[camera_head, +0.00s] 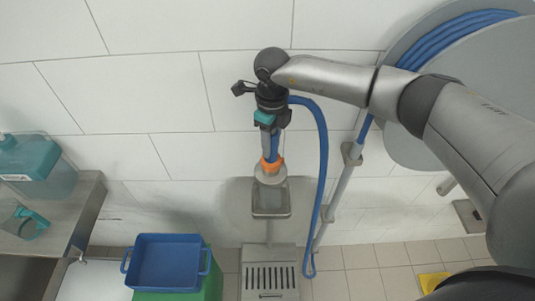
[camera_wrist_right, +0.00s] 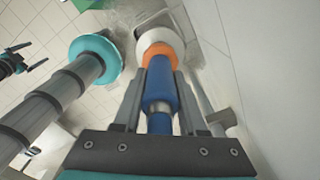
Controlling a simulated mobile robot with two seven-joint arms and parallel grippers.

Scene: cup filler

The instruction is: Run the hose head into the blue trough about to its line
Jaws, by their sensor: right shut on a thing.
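My right gripper (camera_head: 269,128) is shut on the hose head (camera_head: 270,165), with its blue grip, orange collar and pale nozzle end. The head points downward in front of the tiled wall. In the right wrist view the hose head (camera_wrist_right: 160,80) lies between both fingers of my right gripper (camera_wrist_right: 158,100). The blue trough (camera_head: 167,262) stands at lower left on a green block, left of and below the hose head. Its line and any water in it cannot be made out. A dark pronged shape at the left edge of the wrist view may be my left gripper (camera_wrist_right: 36,67).
A grey wall bracket (camera_head: 270,208) is right at the nozzle; I cannot tell whether they touch. Below is a slotted grey grate (camera_head: 270,276). Teal bottles (camera_head: 38,165) stand on a metal counter at left.

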